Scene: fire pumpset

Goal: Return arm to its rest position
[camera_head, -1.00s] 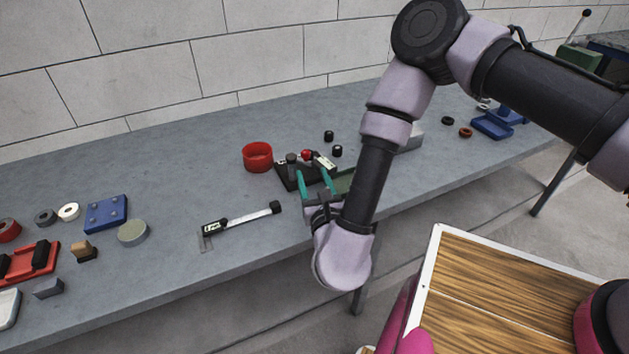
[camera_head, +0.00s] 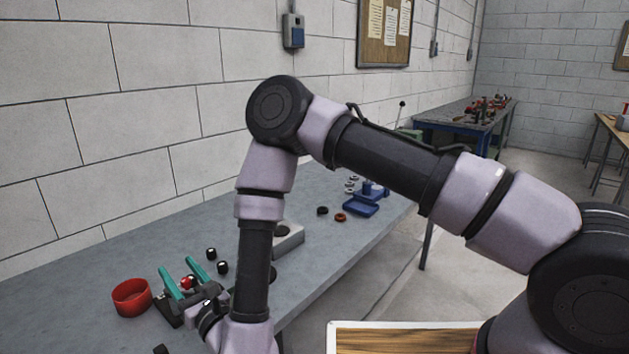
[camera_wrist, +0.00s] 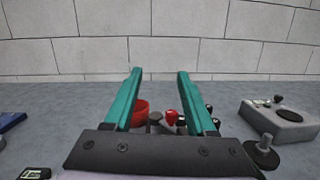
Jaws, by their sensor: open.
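My gripper (camera_head: 182,277) is at the lower left of the head view, at the end of my bent arm, over the grey bench. Its two teal fingers also show in the wrist view (camera_wrist: 160,72), spread apart with nothing between them. Beyond and below the fingertips in the wrist view are a red ring-shaped cup (camera_wrist: 141,110) and small red and black parts (camera_wrist: 172,117). In the head view the red cup (camera_head: 132,298) stands left of my gripper. My gripper partly hides a dark fixture (camera_head: 168,310) below it.
The grey bench (camera_head: 320,205) runs along a block wall. A grey block (camera_head: 289,238) stands right of my forearm, also in the wrist view (camera_wrist: 282,122). Two small black cylinders (camera_head: 222,267) stand nearby. A blue tray (camera_head: 361,206) lies farther along. Space above the bench is open.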

